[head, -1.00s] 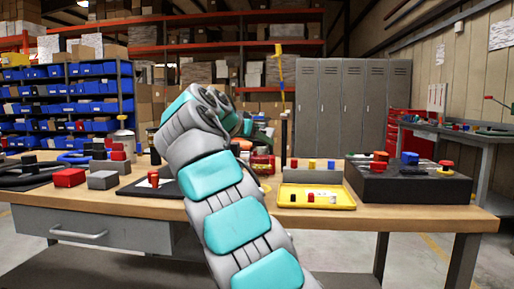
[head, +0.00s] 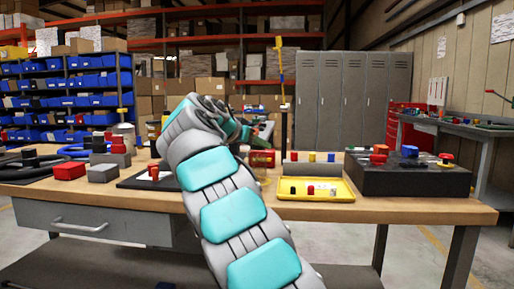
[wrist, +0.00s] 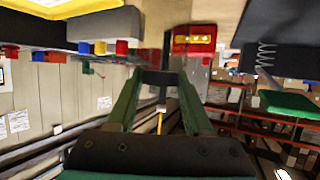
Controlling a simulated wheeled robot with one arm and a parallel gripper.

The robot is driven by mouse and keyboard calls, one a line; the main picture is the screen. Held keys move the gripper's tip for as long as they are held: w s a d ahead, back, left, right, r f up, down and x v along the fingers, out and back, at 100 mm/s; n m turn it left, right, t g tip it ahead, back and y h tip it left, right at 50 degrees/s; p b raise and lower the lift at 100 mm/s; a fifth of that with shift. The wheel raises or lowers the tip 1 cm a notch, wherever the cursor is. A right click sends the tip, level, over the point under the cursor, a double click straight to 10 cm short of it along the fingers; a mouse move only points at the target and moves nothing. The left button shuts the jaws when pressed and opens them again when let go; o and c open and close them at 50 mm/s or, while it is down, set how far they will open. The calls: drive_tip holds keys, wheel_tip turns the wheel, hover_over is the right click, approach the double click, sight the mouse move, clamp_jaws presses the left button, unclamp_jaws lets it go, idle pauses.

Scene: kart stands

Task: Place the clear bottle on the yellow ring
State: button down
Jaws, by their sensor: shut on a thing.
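My gripper (wrist: 161,88) reaches out over the far part of the workbench. In the head view my arm hides much of it, and only its green end (head: 262,131) shows. In the wrist view its two green fingers are closed on a dark piece (wrist: 160,76), which seems to be the top of the clear bottle. The bottle's see-through body is hard to make out in either view. A small yellowish patch (head: 265,182) on the bench, just right of my arm, seems to be part of the yellow ring. I cannot tell whether the bottle touches it.
A yellow tray (head: 330,195) with small blocks lies right of my arm. A grey strip with colored pieces is behind it. A dark box (head: 415,182) with knobs stands further right. A red thing (head: 262,158) is behind the ring area. Red and grey blocks lie left.

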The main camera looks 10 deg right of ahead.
drive_tip(key=shift+f, duration=0.2)
drive_tip(key=shift+c, duration=1.5)
unclamp_jaws()
drive_tip(key=shift+s+a+r, duration=0.1)
drive_tip(key=shift+r, duration=0.05)
drive_tip(key=v, duration=1.1)
drive_tip(key=shift+s+a, duration=0.3)
drive_tip(key=shift+r, duration=0.1)
